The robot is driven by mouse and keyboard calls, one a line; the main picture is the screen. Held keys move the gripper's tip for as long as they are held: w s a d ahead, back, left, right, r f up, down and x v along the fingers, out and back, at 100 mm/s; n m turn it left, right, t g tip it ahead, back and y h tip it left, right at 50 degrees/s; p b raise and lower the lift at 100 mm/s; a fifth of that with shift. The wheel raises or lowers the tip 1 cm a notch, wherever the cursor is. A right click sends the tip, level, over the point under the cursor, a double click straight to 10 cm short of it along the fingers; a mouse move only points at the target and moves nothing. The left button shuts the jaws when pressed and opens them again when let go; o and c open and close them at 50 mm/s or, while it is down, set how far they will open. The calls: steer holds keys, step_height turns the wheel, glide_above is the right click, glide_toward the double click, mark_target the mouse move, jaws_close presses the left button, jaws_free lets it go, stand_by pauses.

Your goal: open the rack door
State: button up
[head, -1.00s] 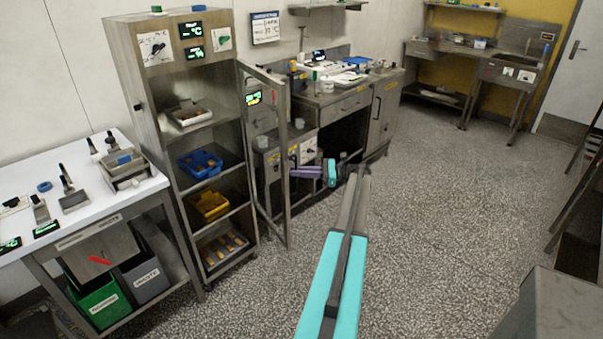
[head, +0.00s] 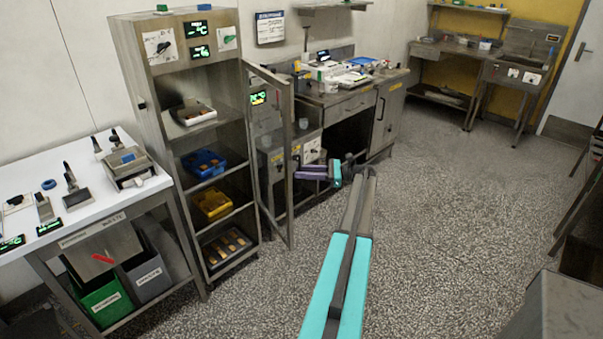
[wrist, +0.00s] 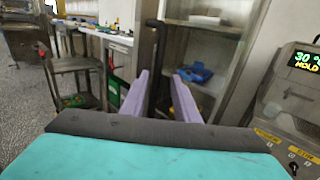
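The rack (head: 162,115) is a tall steel cabinet with open shelves at left of centre in the head view. Its door (head: 287,215), a narrow steel frame, stands swung out from the rack's right side, so the shelves are exposed. My gripper (head: 298,172), with purple fingers, is beside the door's free edge. In the wrist view, the fingers of my gripper (wrist: 161,75) are apart. A dark upright bar (wrist: 154,50), seemingly the door's edge or handle, shows between them. I cannot tell whether they touch it.
The shelves hold a white tray (head: 190,116), a blue bin (head: 203,164) and a yellow bin (head: 212,203). A white-topped table (head: 90,208) stands left of the rack. A steel counter (head: 350,97) is behind the door. The speckled floor (head: 440,200) to the right is clear.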

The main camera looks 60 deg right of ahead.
steer(key=b+v, duration=0.8)
steer(key=b, duration=0.1)
steer(key=shift+s+f, duration=0.15)
steer(key=shift+f, duration=0.05)
steer(key=b+v, duration=0.2)
steer(key=b, duration=0.6)
steer(key=shift+s+d+b, duration=0.1)
steer(key=shift+d+b, duration=0.1)
steer(key=shift+b, duration=0.1)
steer(key=shift+s+r+b, duration=0.2)
steer(key=shift+b, duration=0.5)
